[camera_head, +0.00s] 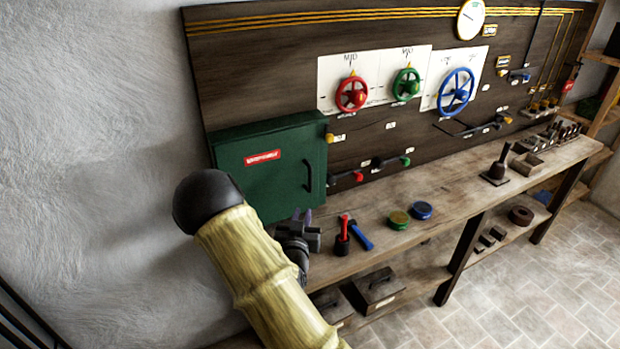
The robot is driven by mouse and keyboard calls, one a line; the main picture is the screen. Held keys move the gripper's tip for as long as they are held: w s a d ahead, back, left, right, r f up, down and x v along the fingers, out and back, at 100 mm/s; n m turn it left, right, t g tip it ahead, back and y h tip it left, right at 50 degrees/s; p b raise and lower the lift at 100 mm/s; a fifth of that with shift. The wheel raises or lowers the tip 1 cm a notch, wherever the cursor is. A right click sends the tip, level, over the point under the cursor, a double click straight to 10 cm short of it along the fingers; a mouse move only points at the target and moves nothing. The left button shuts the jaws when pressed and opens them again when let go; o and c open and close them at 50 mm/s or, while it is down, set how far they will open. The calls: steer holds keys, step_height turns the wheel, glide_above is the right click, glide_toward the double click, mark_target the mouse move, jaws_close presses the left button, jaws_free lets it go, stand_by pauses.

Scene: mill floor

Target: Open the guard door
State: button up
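The guard door is most likely the front of the dark green box (263,175) at the left end of the wall panel. It bears a red label (262,158) with unreadable white writing and a dark upright bar handle (308,176) near its right edge. The door looks shut flat against the box. My gripper (301,214) is below the handle and in front of the box, over the left end of the bench. Its two short fingers point up and look slightly apart, with nothing seen between them. My arm hides the box's lower left corner.
The wooden bench (425,218) runs below the panel. Red (352,95), green (406,84) and blue (456,91) handwheels are on the panel.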

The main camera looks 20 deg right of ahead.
mark_target(310, 180)
stand_by(0.3)
steer(key=p+x, duration=0.5)
steer(key=x, duration=1.2)
steer(key=shift+w+d+p, duration=0.1)
steer(key=shift+w+p, duration=0.1)
steer(key=shift+p, duration=0.1)
jaws_close()
